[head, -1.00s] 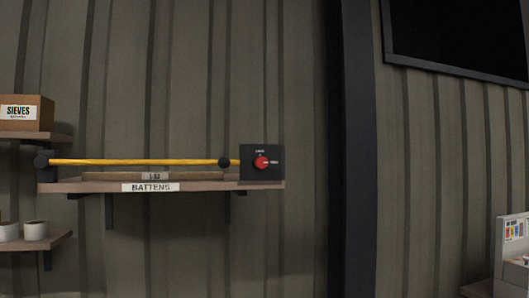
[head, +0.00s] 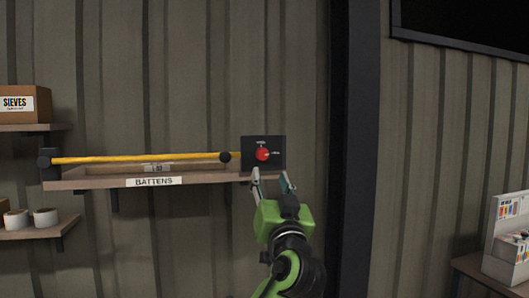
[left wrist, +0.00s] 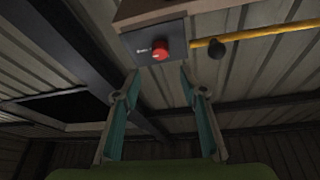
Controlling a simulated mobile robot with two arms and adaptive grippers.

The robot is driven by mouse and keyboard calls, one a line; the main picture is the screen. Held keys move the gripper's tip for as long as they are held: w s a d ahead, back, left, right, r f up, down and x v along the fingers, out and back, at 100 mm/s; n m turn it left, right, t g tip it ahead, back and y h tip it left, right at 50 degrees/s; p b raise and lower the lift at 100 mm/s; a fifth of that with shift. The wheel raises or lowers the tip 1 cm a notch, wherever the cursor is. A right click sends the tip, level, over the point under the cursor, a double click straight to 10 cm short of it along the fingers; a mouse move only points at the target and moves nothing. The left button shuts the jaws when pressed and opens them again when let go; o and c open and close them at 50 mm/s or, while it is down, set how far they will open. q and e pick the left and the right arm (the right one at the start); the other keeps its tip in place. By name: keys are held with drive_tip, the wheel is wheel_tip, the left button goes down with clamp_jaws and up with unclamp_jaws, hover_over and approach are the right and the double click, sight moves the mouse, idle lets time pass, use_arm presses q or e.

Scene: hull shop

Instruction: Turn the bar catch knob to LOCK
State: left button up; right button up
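The red bar catch knob (head: 263,154) sits on a black plate (head: 276,142) at the right end of the BATTENS shelf. Small labels stand above and to the right of the knob, too small to read; I cannot tell surely which one it points at. A yellow bar (head: 140,158) runs from the plate leftward across the shelf. My left gripper (head: 272,178) is open and empty just below the plate, fingers pointing up. In the left wrist view, the knob (left wrist: 160,50) lies ahead between the open fingertips (left wrist: 158,76), apart from them. My right gripper is not in view.
The shelf (head: 210,176) holds flat battens behind the bar. A SIEVES box (head: 22,104) and white rolls (head: 45,217) are on shelves at left. A dark post (head: 357,150) stands right of the plate. A white rack (head: 508,235) is at far right.

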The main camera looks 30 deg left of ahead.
sight(263, 155)
use_arm(q)
drive_tip(key=p+x, duration=0.4)
drive_tip(key=x, duration=0.5)
drive_tip(key=shift+w+a+r+p, duration=0.1)
drive_tip(key=shift+a+r+p, duration=0.05)
drive_tip(key=shift+r+p, duration=0.2)
drive_tip(key=shift+w+a, duration=0.3)
drive_tip(key=shift+w, duration=0.05)
drive_tip(key=c, duration=1.1)
